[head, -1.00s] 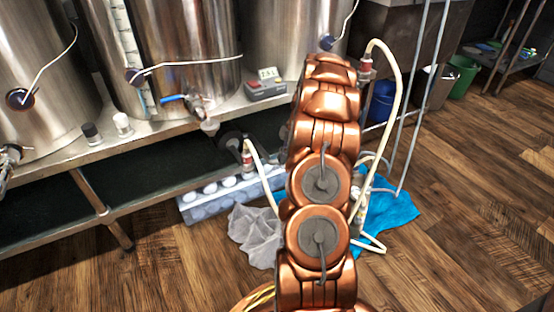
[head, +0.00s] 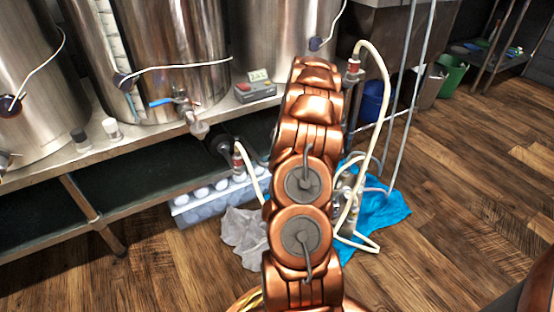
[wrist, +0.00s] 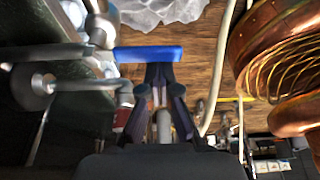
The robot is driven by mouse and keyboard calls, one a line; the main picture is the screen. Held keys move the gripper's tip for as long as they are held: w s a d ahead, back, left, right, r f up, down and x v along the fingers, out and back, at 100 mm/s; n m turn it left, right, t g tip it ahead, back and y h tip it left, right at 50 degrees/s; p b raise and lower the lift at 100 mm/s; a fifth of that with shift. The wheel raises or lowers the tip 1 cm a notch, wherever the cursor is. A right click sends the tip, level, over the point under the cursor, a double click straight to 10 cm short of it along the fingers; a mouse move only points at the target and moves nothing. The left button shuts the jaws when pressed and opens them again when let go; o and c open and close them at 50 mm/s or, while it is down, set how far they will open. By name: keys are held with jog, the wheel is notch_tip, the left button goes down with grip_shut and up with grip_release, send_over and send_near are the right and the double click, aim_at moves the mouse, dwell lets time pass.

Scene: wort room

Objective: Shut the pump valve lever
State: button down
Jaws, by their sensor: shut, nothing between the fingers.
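A blue lever (wrist: 148,54) on a metal valve shows in the wrist view, lying crosswise right at my fingertips. Whether they touch it I cannot tell. My gripper (wrist: 160,72) is shut with nothing held. In the head view my copper arm hides the gripper and this lever. A dark pump (head: 222,146) sits under the tank bench, left of my arm, with a pale hose on its red-banded fitting (head: 238,158). Another blue lever (head: 161,102) is on the tank's outlet valve, above and left of the pump.
Steel tanks (head: 170,60) stand on a metal bench (head: 140,135). A crumpled clear bag (head: 242,238) and a blue cloth (head: 385,215) lie on the floor around my arm. Pale hoses (head: 385,90) loop to the right of it. The wooden floor at right is mostly clear.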

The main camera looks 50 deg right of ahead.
jog(key=w+a, duration=0.1)
jog(key=a, duration=0.3)
jog(key=w+p+v, duration=0.1)
jog(key=p+v, duration=0.2)
jog(key=v, duration=0.7)
jog(key=shift+s+d, duration=0.2)
jog(key=shift+s, duration=0.2)
jog(key=s+a+r+m+g+p, duration=0.2)
jog(key=a+r+m+p, duration=0.3)
jog(key=a+r+p, duration=1.9)
jog(key=s+a+r+m+h+p, duration=0.1)
jog(key=s+a+r+m+p, duration=0.2)
jog(key=s+a+r+p, duration=0.2)
jog(key=s+a+r+m+h+p, duration=0.1)
jog(key=s+a+r+m+p, duration=0.2)
jog(key=s+r, duration=0.8)
jog(key=s+a+r+m+g+h+p, duration=0.1)
jog(key=s+a+r+m+p, duration=0.2)
jog(key=s+a+r+p, duration=0.5)
notch_tip(320, 180, up, 2)
jog(key=shift+s+a+r+h, duration=0.2)
jog(key=shift+h, duration=0.1)
